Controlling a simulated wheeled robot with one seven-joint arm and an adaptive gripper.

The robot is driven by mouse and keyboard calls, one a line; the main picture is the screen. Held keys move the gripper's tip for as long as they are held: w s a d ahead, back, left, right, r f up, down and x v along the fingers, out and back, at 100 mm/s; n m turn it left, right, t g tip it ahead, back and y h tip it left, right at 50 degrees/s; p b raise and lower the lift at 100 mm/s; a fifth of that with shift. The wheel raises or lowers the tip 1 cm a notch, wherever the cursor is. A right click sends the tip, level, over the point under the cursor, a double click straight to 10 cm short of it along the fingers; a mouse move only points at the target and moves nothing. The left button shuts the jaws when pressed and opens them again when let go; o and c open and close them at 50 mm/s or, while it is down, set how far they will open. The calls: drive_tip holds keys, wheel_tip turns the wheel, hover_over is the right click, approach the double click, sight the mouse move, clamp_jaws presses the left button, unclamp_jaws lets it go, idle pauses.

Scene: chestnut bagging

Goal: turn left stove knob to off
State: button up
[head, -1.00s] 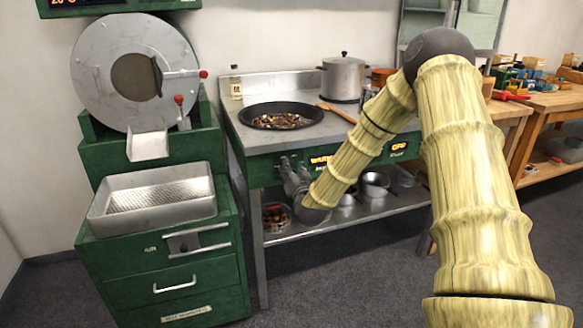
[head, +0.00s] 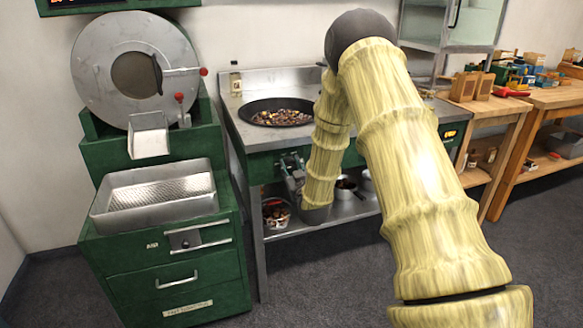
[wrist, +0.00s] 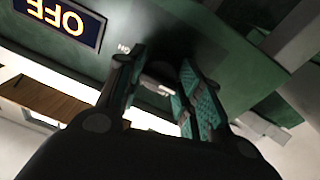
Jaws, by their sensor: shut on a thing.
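My gripper (head: 289,165) is at the left end of the green stove front (head: 262,170), where the left knob is. In the wrist view my gripper (wrist: 162,62) has its two teal-padded fingers close to the green panel, shut on the left stove knob. The knob is mostly hidden by the fingers and shadow; its angle cannot be read. A lit sign (wrist: 62,20) beside the fingers reads OFF, seen upside down. In the head view my arm covers this sign.
A wide black pan of chestnuts (head: 277,112) sits on the stove top. A lower shelf (head: 335,213) holds a container of chestnuts (head: 276,214) and pots. The green roaster cabinet (head: 165,262) with a metal tray (head: 155,196) stands close on the left. Wooden benches (head: 560,100) are at right.

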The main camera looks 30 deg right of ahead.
idle(0.4)
drive_tip(key=o, duration=1)
drive_tip(key=v, duration=1.2)
drive_tip(key=shift+f, duration=0.1)
